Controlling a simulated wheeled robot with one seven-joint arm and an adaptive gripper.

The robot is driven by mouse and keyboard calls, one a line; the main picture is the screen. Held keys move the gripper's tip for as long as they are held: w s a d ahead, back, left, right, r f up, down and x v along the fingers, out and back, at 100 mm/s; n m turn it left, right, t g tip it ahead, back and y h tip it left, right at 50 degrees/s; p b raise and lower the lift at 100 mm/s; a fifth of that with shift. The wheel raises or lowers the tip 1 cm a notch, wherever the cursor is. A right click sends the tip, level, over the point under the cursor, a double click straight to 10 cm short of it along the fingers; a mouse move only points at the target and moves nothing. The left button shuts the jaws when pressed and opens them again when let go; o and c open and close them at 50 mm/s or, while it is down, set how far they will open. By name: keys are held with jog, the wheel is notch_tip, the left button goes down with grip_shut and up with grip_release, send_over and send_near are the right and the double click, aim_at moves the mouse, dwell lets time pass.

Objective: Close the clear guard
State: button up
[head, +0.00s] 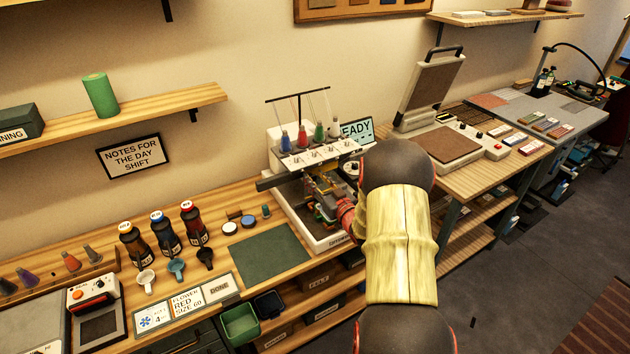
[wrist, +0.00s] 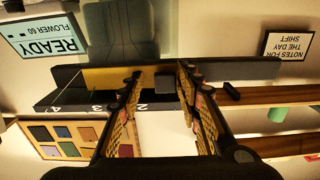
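The embroidery machine (head: 300,165), white with several coloured thread spools on top, stands right of the table's middle. I cannot clearly make out the clear guard in the head view; my arm and gripper hide part of the machine's front. My gripper (head: 330,200) is at the machine's needle area. In the wrist view, which is upside down, my gripper (wrist: 160,85) has its two fingers apart. A small dark block (wrist: 164,86) shows in the gap between the fingertips; I cannot tell whether it belongs to the guard or touches a finger.
A READY screen (head: 357,132) stands beside the machine. A green mat (head: 258,254) lies to the left, with several dark bottles (head: 164,234) beyond it. A heat press (head: 448,143) stands on the right. A wooden shelf (head: 150,110) is on the wall at left.

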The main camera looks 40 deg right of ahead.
dwell(0.3)
jog(key=v, duration=1.2)
